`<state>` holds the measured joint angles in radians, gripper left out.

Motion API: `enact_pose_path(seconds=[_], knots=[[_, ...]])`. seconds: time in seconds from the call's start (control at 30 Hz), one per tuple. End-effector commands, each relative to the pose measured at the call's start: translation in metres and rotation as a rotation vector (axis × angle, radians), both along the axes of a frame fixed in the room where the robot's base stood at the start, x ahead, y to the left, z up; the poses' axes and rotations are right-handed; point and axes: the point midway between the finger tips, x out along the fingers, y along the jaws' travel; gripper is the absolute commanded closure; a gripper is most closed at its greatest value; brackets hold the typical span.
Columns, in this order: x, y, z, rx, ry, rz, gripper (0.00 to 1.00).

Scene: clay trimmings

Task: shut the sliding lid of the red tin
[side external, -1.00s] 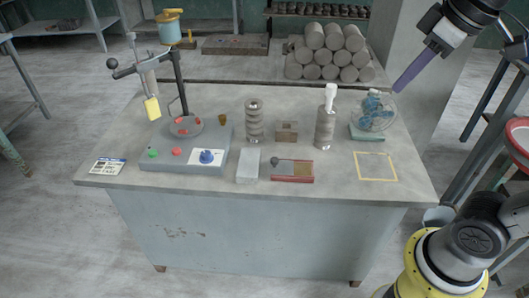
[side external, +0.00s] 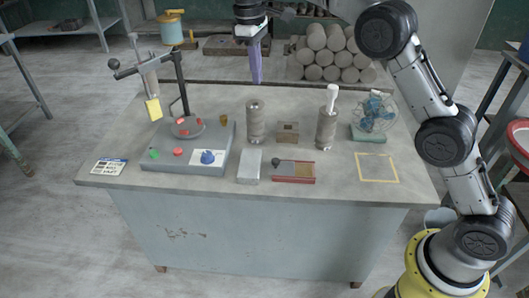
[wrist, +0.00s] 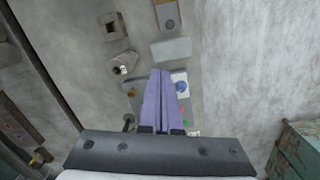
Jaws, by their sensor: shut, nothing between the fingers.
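The red tin (side external: 308,179) lies flat near the table's front edge, right of a pale grey block. Its grey sliding lid (side external: 285,172) has a dark round knob (side external: 276,161) at the left, and a tan-brown surface shows at the right. In the wrist view the tin (wrist: 157,14) is at the top, partly cut off by the frame. My gripper (side external: 256,82), with long purple fingers, is raised high above the back of the table, behind and left of the tin. Its fingers (wrist: 160,73) are together and empty, apart from the tin.
A grey block (side external: 249,166) lies just left of the tin. Behind stand a grey cylinder (side external: 256,123), a holed block (side external: 288,132) and a cylinder with a white top (side external: 326,128). A control box (side external: 220,140) is left. The taped square (side external: 378,168) is empty.

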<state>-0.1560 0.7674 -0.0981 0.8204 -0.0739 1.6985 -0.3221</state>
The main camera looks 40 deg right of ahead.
Motion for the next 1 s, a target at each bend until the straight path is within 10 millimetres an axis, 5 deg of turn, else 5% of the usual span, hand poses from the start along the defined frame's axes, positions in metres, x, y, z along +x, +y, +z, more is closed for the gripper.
enact_pose_path(seconds=[0.1, 0.3, 0.73, 1.0], knots=[[0.021, 0.014, -0.053, -0.013, 0.06, 0.019, 1.0], [0.03, 0.027, -0.121, -0.029, 0.148, 0.038, 1.0], [0.021, 0.029, -0.166, -0.037, 0.186, 0.047, 1.0], [0.009, 0.022, -0.218, -0.038, 0.188, 0.047, 1.0]])
